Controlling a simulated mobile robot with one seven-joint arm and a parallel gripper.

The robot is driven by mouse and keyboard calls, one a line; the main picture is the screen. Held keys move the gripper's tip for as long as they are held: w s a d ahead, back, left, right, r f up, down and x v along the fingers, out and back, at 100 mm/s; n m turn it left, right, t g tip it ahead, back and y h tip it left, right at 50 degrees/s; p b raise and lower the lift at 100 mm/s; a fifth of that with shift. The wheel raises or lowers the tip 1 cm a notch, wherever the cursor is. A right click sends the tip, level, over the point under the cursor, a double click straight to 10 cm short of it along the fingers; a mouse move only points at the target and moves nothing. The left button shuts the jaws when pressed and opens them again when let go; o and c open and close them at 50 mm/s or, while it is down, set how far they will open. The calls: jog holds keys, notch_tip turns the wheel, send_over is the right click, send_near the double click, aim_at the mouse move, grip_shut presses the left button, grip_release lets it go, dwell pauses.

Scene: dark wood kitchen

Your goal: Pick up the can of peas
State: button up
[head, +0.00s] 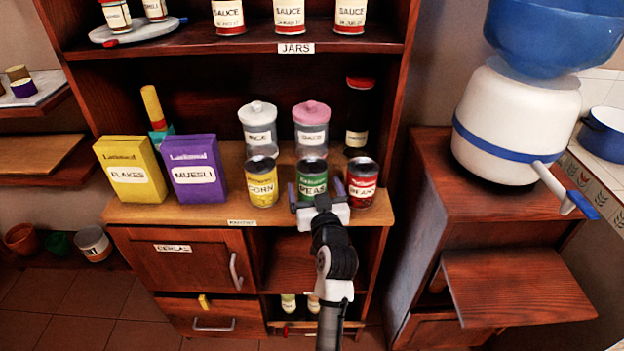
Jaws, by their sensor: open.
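The can of peas (312,171) is green with a white label and a dark top. It stands upright on the middle wooden shelf, in the front row. My gripper (319,194) is open directly in front of it, with one finger at each side of the can's lower part. The gripper's body hides the can's base. I cannot tell whether the fingers touch the can.
A yellow corn can (262,182) stands close on the left and a red can (361,183) close on the right. Behind are a rice jar (258,130), an oats jar (311,129) and a dark bottle (357,118). Flakes (130,170) and muesli (194,172) boxes stand left.

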jog(key=w, duration=0.1)
jog(key=w+p, duration=0.1)
jog(key=w, duration=0.1)
jog(key=w+p, duration=0.1)
jog(key=shift+w+a+r, duration=0.2)
jog(key=shift+a+r, duration=0.1)
jog(key=shift+a, duration=0.1)
jog(key=shift+w+a+f, duration=0.1)
jog(key=shift+w, duration=0.25)
jog(key=c, duration=1.4)
